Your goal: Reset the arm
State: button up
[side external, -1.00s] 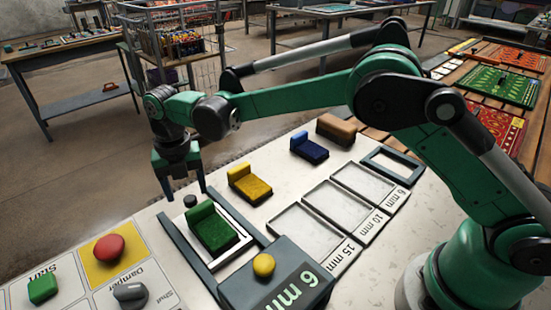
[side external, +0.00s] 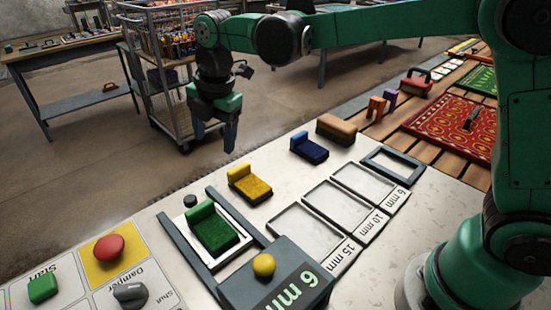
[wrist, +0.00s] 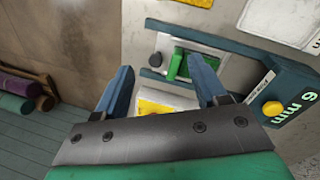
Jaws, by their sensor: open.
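My gripper (side external: 213,138) hangs in the air past the far edge of the worktop in the side view, its jaws open and empty. The green brush block (side external: 212,229) lies on the white plate inside the grey frame of the 6 mm station (side external: 277,279). The yellow brush block (side external: 250,184) and the blue one (side external: 309,147) lie loose on the worktop.
A brown block (side external: 336,129) lies at the worktop's far edge. Empty trays stand by the 15 mm (side external: 305,232), 10 mm and 6 mm labels. A control panel has a red button (side external: 109,249) and green Start button (side external: 43,289). A red rug (side external: 455,125) lies on slats at right.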

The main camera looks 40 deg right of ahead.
jog(key=s+d+m+t, duration=0.2)
jog(key=s+d+m, duration=0.3)
jog(key=m, duration=0.6)
jog(key=s+d+m+t, duration=0.3)
jog(key=s+d+m, duration=0.3)
jog(key=m, duration=0.5)
jog(key=s, duration=0.2)
jog(key=shift+s+f+h, duration=0.3)
jog(key=shift+s+f, duration=0.05)
jog(key=shift+f, duration=0.05)
